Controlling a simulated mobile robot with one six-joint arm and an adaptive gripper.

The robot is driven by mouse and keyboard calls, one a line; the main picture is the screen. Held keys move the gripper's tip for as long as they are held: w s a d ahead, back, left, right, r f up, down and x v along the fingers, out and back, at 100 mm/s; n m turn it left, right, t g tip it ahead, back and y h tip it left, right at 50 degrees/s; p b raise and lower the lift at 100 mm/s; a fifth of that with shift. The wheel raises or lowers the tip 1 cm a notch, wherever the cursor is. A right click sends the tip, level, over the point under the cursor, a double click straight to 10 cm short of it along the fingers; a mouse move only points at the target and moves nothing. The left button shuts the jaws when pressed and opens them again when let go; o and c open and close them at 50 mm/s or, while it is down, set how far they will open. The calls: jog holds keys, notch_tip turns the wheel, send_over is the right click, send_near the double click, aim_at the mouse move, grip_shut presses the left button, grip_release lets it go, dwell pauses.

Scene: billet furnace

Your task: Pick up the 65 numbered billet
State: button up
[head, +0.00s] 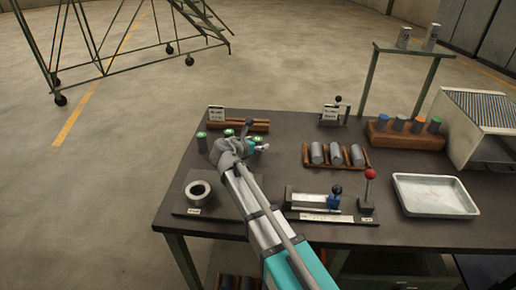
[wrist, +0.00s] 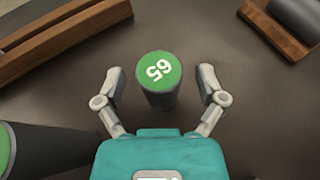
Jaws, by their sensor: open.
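The billet numbered 65 (wrist: 159,70) stands upright on the dark table in the wrist view, a grey cylinder with a green top and white digits. My gripper (wrist: 161,80) is open, with one finger to the left and one to the right of this billet. Gaps show between the fingers and the billet, and nothing is held. In the head view my gripper (head: 246,142) is low over the back left of the table. My arm covers much of that spot, so I cannot tell there which green-topped billet is the 65.
Another green-topped billet (wrist: 4,150) stands at lower left; one shows left of my wrist (head: 202,142). A wooden rack (wrist: 60,42) lies behind. A rack of grey cylinders (head: 336,156) is right. A ring block (head: 198,192), lever fixture (head: 325,203) and metal tray (head: 436,196) stand nearer.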

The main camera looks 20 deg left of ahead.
dwell(0.5)
grip_shut()
